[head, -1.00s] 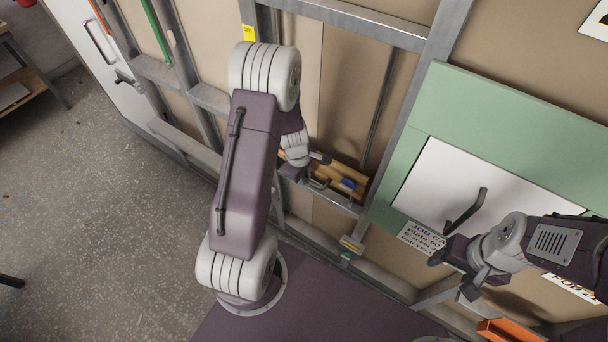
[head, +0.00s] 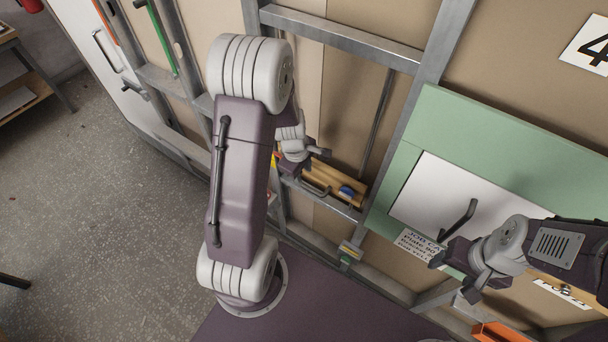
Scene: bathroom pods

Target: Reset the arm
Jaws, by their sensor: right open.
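My left arm stands upright at the left-middle in the head view. Its gripper (head: 302,164) is at the wall frame, just above a small wooden ledge (head: 325,182). The arm and wrist partly hide its fingers, so I cannot tell whether they are open, and I see nothing held. My right arm comes in from the right edge. Its gripper (head: 456,272) is open and empty, in front of the white door (head: 428,190) in the green panel (head: 405,160). Its fingers appear just below the dark door handle (head: 458,220); I cannot tell whether they touch it.
The ledge carries a blue item (head: 347,190). Metal studs (head: 420,75) frame the wall. A printed card (head: 418,245) sits below the door. An orange object (head: 495,332) is at the bottom right. The grey floor (head: 90,230) at left is mostly clear.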

